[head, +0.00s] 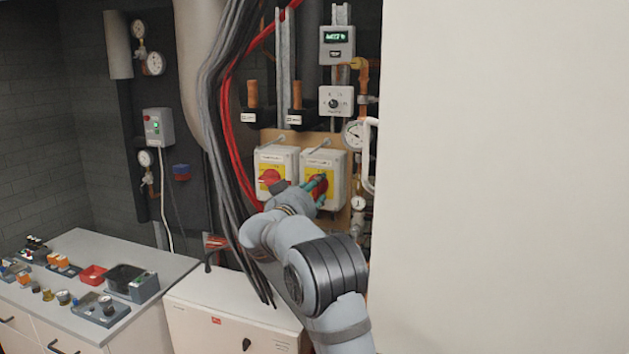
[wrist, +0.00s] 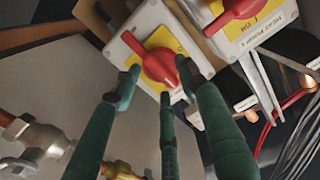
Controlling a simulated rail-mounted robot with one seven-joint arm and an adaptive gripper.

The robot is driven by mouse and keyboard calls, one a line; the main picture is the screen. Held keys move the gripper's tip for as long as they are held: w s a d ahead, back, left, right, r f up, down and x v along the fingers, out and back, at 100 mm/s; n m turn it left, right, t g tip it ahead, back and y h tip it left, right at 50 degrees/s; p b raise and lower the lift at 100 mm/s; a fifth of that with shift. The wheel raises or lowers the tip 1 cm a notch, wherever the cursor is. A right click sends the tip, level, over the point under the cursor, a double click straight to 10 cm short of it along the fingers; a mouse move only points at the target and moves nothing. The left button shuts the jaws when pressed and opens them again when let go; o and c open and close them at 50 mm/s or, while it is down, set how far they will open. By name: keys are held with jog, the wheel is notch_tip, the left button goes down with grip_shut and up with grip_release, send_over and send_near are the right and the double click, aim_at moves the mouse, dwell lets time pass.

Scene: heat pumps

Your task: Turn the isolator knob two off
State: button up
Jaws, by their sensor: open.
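Two grey isolator boxes with yellow plates and red knobs hang side by side on a board in the head view. The left one's red knob (head: 270,178) is clear of my gripper. The right one's red knob (head: 319,184) is partly hidden by my gripper (head: 315,189). In the wrist view this knob (wrist: 160,66) lies ahead, its handle slanting from upper left to lower right. My gripper (wrist: 160,88) has green fingers spread apart around the knob's handle; contact cannot be told. The other knob (wrist: 240,8) shows at the wrist view's upper right.
Black and red cables (head: 226,110) hang left of the boxes. A pressure gauge (head: 353,134) and pipes are close on the right. A white cabinet (head: 235,318) stands below. A bench (head: 130,248) with small parts is at left, and a pale wall panel (head: 500,170) fills the right.

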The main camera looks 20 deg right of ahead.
jog(key=shift+w+d, duration=0.15)
jog(key=shift+d, duration=0.05)
jog(key=shift+c, duration=0.8)
grip_shut()
